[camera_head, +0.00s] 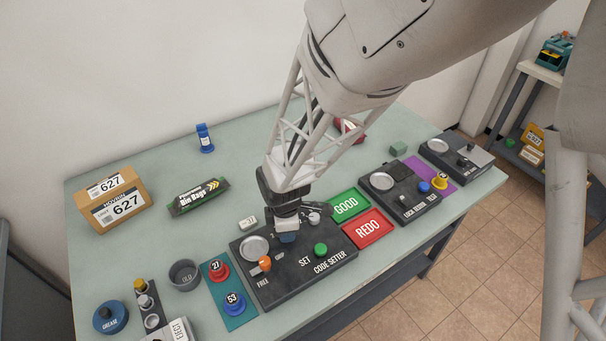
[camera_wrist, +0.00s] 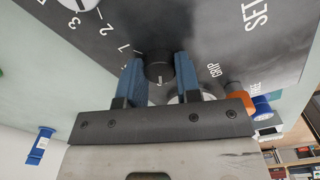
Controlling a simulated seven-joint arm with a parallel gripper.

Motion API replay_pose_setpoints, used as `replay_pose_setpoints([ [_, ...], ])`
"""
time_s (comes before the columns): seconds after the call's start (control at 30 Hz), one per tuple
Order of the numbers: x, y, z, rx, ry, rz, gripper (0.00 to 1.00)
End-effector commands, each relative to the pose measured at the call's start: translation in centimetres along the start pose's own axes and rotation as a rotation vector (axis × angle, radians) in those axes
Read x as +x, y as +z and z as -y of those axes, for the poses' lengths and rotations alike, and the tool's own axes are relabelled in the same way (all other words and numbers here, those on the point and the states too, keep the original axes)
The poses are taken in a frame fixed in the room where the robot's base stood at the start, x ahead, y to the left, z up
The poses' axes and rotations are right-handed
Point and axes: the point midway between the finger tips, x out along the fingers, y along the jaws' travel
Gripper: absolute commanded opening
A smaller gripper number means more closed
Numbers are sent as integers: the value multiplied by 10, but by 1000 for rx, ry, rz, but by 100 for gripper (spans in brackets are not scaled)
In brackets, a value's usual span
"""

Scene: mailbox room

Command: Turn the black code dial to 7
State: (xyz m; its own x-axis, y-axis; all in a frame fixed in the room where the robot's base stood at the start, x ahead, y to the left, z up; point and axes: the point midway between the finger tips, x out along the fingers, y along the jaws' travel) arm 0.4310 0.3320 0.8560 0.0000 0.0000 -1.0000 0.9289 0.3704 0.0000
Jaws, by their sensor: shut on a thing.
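The dark code setter box (camera_head: 283,282) lies on the table, with FREE, SET and CODE SETTER lettering on its front. My gripper (camera_head: 287,237) reaches down to the back middle of the box and hides the dial there. In the wrist view, the blue fingers of my gripper (camera_wrist: 159,75) are shut on the small round black code dial (camera_wrist: 159,66), one on each side. A short light mark shows on the dial's face. White digits, among them 1, 2 and 3, show on the panel to the left of it; a 7 cannot be made out.
An orange-topped lever (camera_head: 265,263) and a green button (camera_head: 320,249) stand on the same box. A round silver plate (camera_head: 254,248) is at its left. Green GOOD (camera_head: 347,205) and red REDO (camera_head: 368,229) trays lie close at the right.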

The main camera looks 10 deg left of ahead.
Motion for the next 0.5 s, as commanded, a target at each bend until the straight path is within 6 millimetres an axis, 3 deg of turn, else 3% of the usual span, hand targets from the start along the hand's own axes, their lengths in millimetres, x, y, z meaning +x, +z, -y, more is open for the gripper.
replay_pose_setpoints([
  [0.5,0,0,0,263,1,0,8],
])
